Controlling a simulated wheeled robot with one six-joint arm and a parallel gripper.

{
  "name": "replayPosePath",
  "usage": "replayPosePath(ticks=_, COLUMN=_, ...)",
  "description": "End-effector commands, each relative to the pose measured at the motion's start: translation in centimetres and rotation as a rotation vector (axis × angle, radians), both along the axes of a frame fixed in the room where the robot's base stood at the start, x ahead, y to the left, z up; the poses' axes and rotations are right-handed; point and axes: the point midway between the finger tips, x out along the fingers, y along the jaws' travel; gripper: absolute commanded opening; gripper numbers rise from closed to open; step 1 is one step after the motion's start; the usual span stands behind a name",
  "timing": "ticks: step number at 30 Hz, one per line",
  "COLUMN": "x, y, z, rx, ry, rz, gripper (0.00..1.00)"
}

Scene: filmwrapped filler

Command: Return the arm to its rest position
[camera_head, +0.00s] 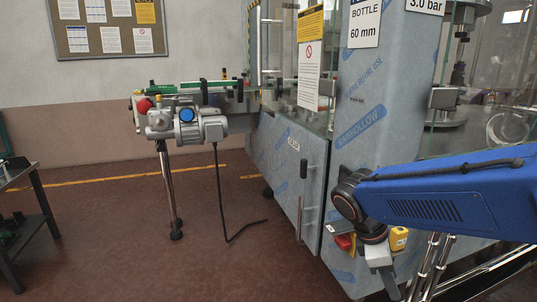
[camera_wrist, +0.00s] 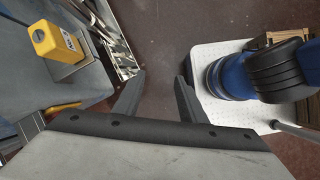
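My arm, with its blue link, reaches in from the right edge in the head view, and its wrist bends downward. My gripper (camera_head: 389,284) hangs at the end, in front of the filler's film-wrapped lower panel. In the wrist view my gripper (camera_wrist: 160,85) has its two dark fingers apart, with only the floor visible between them. It holds nothing. The blue and black parts over the white plate at the right of the wrist view look like my own body.
The filler's film-wrapped cabinet (camera_head: 289,172) stands close beyond my gripper. A yellow block (camera_head: 398,239) is near my wrist; a yellow block also shows in the wrist view (camera_wrist: 55,42). A conveyor motor (camera_head: 187,125) stands left of centre, a dark table (camera_head: 39,205) at far left. Floor (camera_head: 120,240) between is open.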

Motion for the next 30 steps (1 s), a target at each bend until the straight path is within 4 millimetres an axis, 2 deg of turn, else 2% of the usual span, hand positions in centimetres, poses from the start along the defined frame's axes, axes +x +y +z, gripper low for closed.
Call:
replayPosePath(ticks=6, x=-3.4, y=-0.7, z=0.5, rx=0.151, ry=-0.202, rz=-0.294, gripper=0.38)
replayPosePath(ticks=18, x=-8.2, y=-0.4, z=1.2, rx=0.438, ry=-0.528, rz=-0.847, gripper=0.38)
replayPosePath(ticks=24, x=-9.6, y=0.1, z=1.5, rx=0.562, ry=-0.64, rz=-1.069, gripper=0.38)
replayPosePath(ticks=30, x=-10.1, y=0.3, z=1.7, rx=0.617, ry=-0.683, rz=-1.163, gripper=0.38)
